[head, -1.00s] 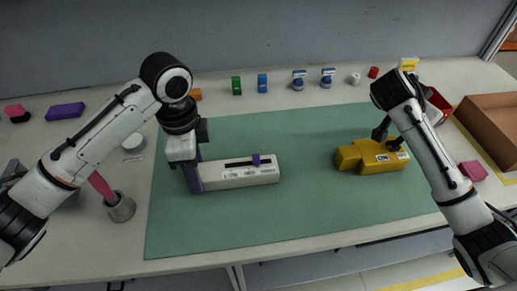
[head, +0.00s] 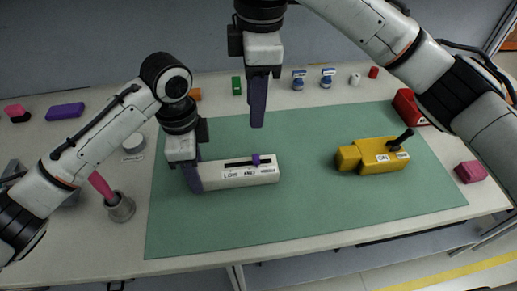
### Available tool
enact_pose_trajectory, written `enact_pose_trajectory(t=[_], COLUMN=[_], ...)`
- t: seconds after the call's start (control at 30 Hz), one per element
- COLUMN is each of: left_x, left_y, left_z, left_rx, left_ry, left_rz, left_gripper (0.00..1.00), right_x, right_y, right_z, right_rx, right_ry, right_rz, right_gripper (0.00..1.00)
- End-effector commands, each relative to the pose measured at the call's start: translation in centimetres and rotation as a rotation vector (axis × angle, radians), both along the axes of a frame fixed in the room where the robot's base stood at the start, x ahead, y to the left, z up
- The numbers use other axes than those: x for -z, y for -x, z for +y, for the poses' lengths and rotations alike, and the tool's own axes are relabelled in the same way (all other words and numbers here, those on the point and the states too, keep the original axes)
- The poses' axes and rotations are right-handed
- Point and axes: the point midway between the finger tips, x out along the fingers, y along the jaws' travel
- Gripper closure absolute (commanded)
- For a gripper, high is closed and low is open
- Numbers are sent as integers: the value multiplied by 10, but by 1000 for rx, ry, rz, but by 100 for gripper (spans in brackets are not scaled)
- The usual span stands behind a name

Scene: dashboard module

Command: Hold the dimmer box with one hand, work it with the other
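The dimmer box (head: 232,177) is a long pale box with printed labels, lying on the green mat. Its purple slider knob (head: 256,159) stands up from the dark slot on top, right of the middle. My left gripper (head: 194,178) is at the box's left end, one purple finger against the near side; the other is hidden. It looks shut on the box. My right gripper (head: 257,122) hangs above and behind the knob, pointing down, apart from the box. Its purple fingers show as one narrow piece, seemingly shut and empty.
A yellow box (head: 374,157) with a black lever lies on the mat (head: 300,220) to the right. Small bottles (head: 299,80) and blocks line the back. A grey cup (head: 120,207) stands left, a pink block (head: 471,171) right. The mat's front is clear.

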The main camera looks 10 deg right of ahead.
Motion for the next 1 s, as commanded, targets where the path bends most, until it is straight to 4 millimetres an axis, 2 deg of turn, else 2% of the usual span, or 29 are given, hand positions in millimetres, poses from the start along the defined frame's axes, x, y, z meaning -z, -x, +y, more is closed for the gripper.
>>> enact_pose_trajectory(t=[0.1, 0.27, 0.7, 0.83, 1.0], left_x=[0, 0, 0, 0, 0], left_y=[0, 0, 0, 0, 0], left_z=[0, 0, 0, 0, 0], left_rx=[0, 0, 1, 1, 1], left_ry=[0, 0, 0, 0, 0], left_rz=[0, 0, 0, 0, 0], left_gripper=[92, 92, 92, 92, 92], right_x=[6, 23, 105, 119, 126], right_y=[10, 13, 13, 13, 12], right_z=[-3, -4, -5, -4, -4], right_rx=[-29, -34, -32, -31, -31], right_ry=[39, 47, 46, 46, 46], right_rz=[30, 42, 38, 38, 36], right_gripper=[64, 64, 64, 64, 64])
